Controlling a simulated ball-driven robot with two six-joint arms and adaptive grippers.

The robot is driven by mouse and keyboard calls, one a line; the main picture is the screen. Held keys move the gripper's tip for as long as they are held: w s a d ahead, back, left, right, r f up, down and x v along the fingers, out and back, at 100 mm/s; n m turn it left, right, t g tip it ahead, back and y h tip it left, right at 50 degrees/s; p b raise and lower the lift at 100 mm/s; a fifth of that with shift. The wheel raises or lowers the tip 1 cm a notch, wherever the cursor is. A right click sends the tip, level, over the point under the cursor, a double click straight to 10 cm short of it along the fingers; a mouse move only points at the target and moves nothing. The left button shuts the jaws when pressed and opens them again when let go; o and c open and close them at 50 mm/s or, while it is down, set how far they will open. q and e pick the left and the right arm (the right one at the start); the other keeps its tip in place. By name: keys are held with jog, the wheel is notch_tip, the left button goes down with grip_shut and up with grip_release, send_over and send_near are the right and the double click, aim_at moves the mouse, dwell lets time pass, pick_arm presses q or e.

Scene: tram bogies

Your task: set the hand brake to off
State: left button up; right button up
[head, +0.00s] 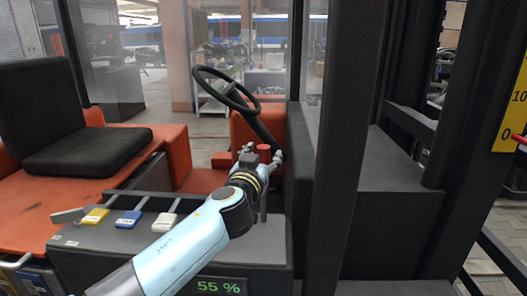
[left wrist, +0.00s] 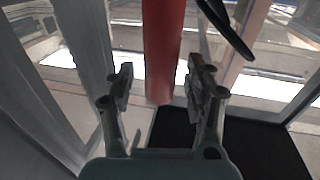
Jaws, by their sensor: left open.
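A red upright part (head: 263,149), which looks like the hand brake's handle, stands beside the dark cowl below the steering wheel. In the left wrist view this red cylinder (left wrist: 163,45) comes down from the top edge, ahead of and between the fingers. My left gripper (head: 262,156) is open at the red part, with a fingertip on each side. In the left wrist view its fingers (left wrist: 160,80) are spread and empty, and no contact with the red part can be made out. Whether the brake is on or off cannot be told. My right gripper is not in view.
The black steering wheel (head: 228,90) and its column rise just behind the gripper. Yellow (head: 95,215), blue (head: 128,218) and white (head: 164,222) levers stand on the console left of my arm. A dark post (head: 343,150) stands to the right. The seat (head: 85,150) is at left.

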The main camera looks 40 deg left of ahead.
pick_arm(q)
jog(key=shift+w+a, duration=0.15)
jog(key=shift+w, duration=0.2)
grip_shut()
